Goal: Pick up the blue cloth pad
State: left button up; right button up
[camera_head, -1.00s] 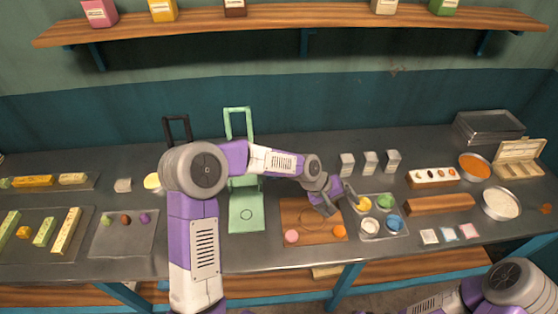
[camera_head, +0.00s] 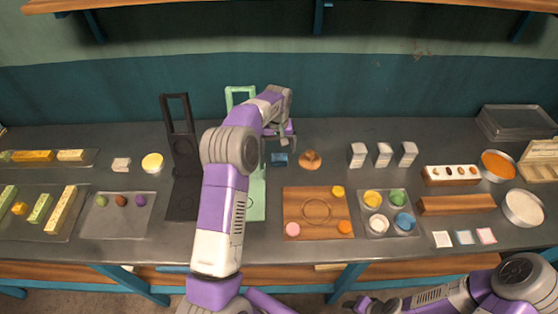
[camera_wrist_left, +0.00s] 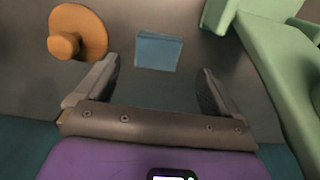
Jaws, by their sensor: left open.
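The blue cloth pad (camera_head: 279,159) lies flat on the grey counter, between the light green press and a round wooden knobbed piece (camera_head: 310,159). In the left wrist view the pad (camera_wrist_left: 158,52) is a small blue square just beyond and between my fingertips, with nothing gripped. My left gripper (camera_head: 281,136) is open, at the back of the counter close to the pad. My right gripper (camera_head: 366,303) is low at the bottom edge, away from the counter items; its jaws are too unclear to judge.
The green press (camera_head: 257,198) stands close to the left gripper, also tall beside it in the wrist view (camera_wrist_left: 270,60). A black press (camera_head: 184,200) is left of it. A wooden board (camera_head: 318,222) with coloured pieces lies in front. Several grey blocks (camera_head: 383,155) stand to the right.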

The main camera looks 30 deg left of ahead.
aim_at(279, 157)
pick_arm(q)
notch_tip(279, 157, down, 4)
jog(key=shift+d+f+b, duration=0.1)
jog(key=shift+f+b, duration=0.15)
jog(key=shift+b, duration=0.1)
jog(key=c, duration=1.1)
